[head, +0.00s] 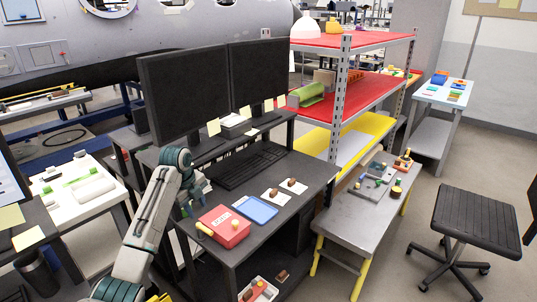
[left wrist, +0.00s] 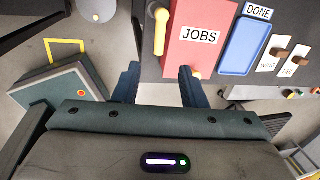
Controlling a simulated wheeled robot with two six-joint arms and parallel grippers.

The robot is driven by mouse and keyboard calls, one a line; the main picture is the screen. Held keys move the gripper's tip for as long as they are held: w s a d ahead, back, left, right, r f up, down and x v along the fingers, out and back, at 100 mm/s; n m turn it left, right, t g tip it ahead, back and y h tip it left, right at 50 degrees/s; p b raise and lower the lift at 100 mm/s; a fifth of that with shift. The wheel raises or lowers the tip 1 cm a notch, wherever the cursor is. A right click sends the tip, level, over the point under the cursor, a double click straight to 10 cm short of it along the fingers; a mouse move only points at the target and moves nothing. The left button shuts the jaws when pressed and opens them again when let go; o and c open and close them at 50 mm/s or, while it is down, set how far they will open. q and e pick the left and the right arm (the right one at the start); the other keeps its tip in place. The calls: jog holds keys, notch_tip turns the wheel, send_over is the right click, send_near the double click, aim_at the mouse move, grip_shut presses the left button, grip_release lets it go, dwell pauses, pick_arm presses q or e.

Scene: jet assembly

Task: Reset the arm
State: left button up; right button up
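My left gripper (head: 188,208) is over the front-left edge of the dark desk (head: 310,170). In the left wrist view my left gripper (left wrist: 160,88) has its two dark blue fingers spread apart, with nothing between them. A red box labelled JOBS (left wrist: 205,48) is just beyond the fingers; it also shows in the head view (head: 222,229). A yellow rod (left wrist: 161,30) lies along its left side. My right gripper is in neither view.
A blue tray (head: 254,209), labelled DONE in the wrist view (left wrist: 245,45), and white cards with brown pieces (head: 276,195) lie beside the box. Two monitors (head: 198,88) and a keyboard (head: 246,166) stand behind. A grey bench (head: 338,227) and black stool (head: 475,222) are right.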

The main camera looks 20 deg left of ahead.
pick_arm(q)
jog(key=s+d+f+n+y, duration=0.1)
jog(key=s+d+f+n, duration=0.35)
jog(key=s+f, duration=0.4)
jog(key=s+d+f+n, duration=0.4)
jog(key=s+d+f, duration=0.25)
jog(key=s, duration=0.25)
jog(key=s+d+r+n+t, duration=0.1)
jog(key=s+d+n, duration=0.35)
jog(key=s, duration=0.75)
jog(key=s+d+r+n+t, duration=0.1)
jog(key=s+n, duration=0.7)
jog(key=s, duration=0.4)
notch_tip(320, 180, down, 28)
jog(key=w+a+f+g, duration=0.1)
jog(key=w+a+g, duration=0.1)
jog(key=a, duration=0.1)
jog(key=s+a+f, duration=0.1)
jog(key=s+f, duration=1.8)
jog(key=f, duration=0.1)
jog(key=shift+s+a+f+g, duration=0.15)
jog(key=shift+s+f+g, duration=0.1)
jog(key=shift+g, duration=0.15)
